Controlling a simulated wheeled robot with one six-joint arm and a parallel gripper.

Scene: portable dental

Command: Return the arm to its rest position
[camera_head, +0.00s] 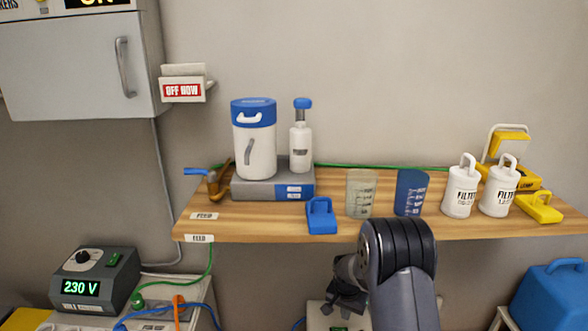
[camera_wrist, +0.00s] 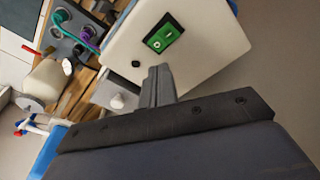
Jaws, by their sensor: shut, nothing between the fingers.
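My arm rises at the lower centre of the head view, in front of the wooden shelf. My gripper (camera_wrist: 157,72) shows in the wrist view with its two fingers together and nothing held between them. In the head view its dark end (camera_head: 346,297) is low beside my arm, below the shelf edge, partly hidden by the arm link. In the wrist view the fingers overlap a cream box (camera_wrist: 205,50) with a green switch (camera_wrist: 164,36). I cannot tell whether they touch it.
The wooden shelf (camera_head: 345,230) holds a blue-lidded canister (camera_head: 254,140), a pump bottle (camera_head: 300,150), a blue clip (camera_head: 321,215), two cups and two filter bottles (camera_head: 460,190). A 230 V unit (camera_head: 95,280) stands lower left. A blue case (camera_head: 552,295) is lower right.

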